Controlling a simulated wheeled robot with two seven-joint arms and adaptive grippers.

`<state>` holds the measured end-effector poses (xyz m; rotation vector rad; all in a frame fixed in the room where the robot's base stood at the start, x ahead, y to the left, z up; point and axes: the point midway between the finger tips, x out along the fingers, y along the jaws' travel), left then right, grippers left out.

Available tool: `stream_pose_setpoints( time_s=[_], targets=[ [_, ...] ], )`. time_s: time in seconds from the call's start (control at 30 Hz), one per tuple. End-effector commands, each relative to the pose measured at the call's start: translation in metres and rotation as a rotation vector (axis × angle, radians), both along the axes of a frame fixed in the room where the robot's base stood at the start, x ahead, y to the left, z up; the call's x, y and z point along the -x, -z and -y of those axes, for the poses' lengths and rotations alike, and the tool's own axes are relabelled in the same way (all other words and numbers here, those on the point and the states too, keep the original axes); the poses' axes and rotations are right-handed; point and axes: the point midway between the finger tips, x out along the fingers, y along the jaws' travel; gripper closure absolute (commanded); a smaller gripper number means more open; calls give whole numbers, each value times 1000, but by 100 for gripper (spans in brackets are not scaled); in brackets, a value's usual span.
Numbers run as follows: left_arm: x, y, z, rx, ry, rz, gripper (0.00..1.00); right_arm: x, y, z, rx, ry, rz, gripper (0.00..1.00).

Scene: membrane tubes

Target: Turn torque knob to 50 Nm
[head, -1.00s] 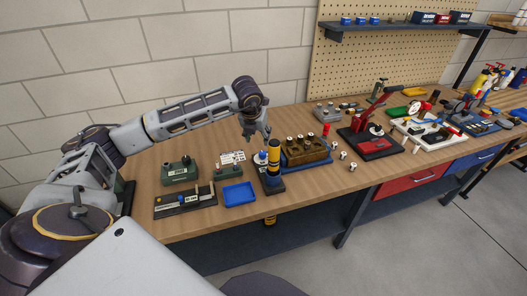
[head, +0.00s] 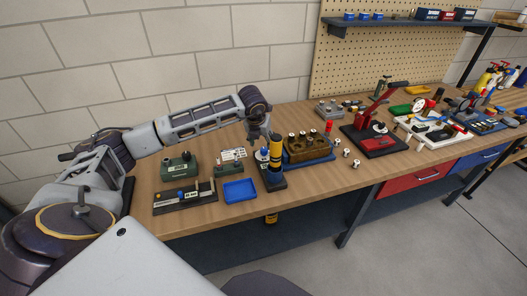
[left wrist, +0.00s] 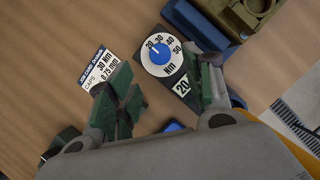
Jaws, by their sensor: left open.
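The torque knob (left wrist: 159,53) is a blue disc on a white round dial in the left wrist view. The dial is marked 20, 30, 40, 50 and Nm. The knob's white mark appears to point toward 20, and a label (left wrist: 182,87) below reads 20. In the head view the dial (head: 262,155) is small, beside a yellow and black upright tool (head: 276,150). My left gripper (head: 258,134) is open above the dial. In the left wrist view its green-padded fingers (left wrist: 165,95) are apart, with the knob beyond their tips and nothing between them. My right gripper is not in view.
A blue tray (head: 240,191), green boxes (head: 178,167) and a brown block on a blue base (head: 308,148) stand close by. A red press (head: 376,139) is further right.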

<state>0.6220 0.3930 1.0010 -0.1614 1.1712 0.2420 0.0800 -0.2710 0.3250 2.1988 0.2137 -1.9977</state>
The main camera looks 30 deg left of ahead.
Motion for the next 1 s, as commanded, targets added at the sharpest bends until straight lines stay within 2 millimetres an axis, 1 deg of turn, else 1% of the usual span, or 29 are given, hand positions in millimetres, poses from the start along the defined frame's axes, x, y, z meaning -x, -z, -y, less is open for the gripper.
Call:
stream_pose_setpoints(
  time_s=[0.03,0.23,0.6,0.73,0.9,1.0],
  targets=[
    [-2,8,0,1,0,-1,49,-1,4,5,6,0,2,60],
    [-10,27,-3,1,-2,-1,49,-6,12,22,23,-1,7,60],
    [-23,58,-6,0,-1,0,49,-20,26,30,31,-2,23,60],
    [-25,64,-7,1,-1,0,49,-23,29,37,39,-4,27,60],
    [-27,67,-7,1,-1,1,49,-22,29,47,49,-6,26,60],
    [-27,67,-8,1,-1,1,49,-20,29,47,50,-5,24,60]
  ],
)
